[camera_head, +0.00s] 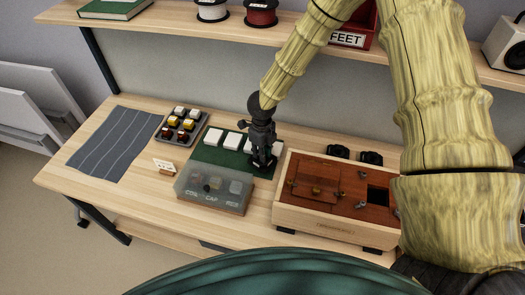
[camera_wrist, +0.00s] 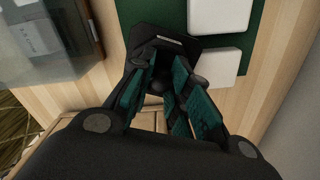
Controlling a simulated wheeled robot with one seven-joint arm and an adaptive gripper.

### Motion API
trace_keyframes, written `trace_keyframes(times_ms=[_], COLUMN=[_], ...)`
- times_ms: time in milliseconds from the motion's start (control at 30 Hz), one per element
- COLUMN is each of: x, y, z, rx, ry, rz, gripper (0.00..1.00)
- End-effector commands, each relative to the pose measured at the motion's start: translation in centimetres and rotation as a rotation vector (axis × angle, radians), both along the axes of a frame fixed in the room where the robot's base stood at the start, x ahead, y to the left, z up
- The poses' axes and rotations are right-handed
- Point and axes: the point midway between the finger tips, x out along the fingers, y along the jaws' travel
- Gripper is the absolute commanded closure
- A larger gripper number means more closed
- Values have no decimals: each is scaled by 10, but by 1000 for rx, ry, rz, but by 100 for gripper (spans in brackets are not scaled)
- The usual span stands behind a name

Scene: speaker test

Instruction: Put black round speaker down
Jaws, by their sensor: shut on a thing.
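My gripper (camera_head: 262,166) points down over the right end of the green mat (camera_head: 203,153). In the wrist view my gripper (camera_wrist: 160,85) has its teal-padded fingers closed around a small black piece (camera_wrist: 157,86), which fits the black round speaker. The fingers hide most of it, so its full shape does not show. In the wrist view the fingertips are by the mat's edge, close to a white square pad (camera_wrist: 212,67). I cannot tell whether the held piece touches the mat or table.
A clear-lidded box (camera_head: 213,188) stands in front of the mat. A wooden box with a red-brown top (camera_head: 322,218) is close on the right, with two black objects (camera_head: 370,158) behind it. A tray of small blocks (camera_head: 166,139) and a grey striped cloth (camera_head: 108,145) lie left.

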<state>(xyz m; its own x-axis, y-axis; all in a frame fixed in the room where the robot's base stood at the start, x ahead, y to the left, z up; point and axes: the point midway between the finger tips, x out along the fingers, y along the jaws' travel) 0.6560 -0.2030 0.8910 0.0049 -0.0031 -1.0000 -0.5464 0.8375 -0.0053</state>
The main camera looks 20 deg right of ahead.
Motion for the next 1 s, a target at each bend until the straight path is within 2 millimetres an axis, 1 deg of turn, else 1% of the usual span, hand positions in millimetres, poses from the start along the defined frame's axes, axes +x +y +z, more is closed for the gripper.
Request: trace_keyframes(times_ms=[167, 200, 267, 300, 333, 600, 733, 867, 1000], x=[3, 2, 2, 2, 2, 2, 2, 3, 3], y=[0, 0, 0, 0, 0, 0, 0, 0, 1], z=[-2, -3, -3, -3, -3, -2, 1, 13, 33], rx=[1, 0, 0, 0, 0, 0, 1, 2, 3], ry=[1, 1, 1, 1, 1, 1, 1, -1, -1], rz=[-1, -1, -1, -2, -2, -1, -2, -3, -2], gripper=[100, 80, 69, 62, 60, 60, 60, 60, 60])
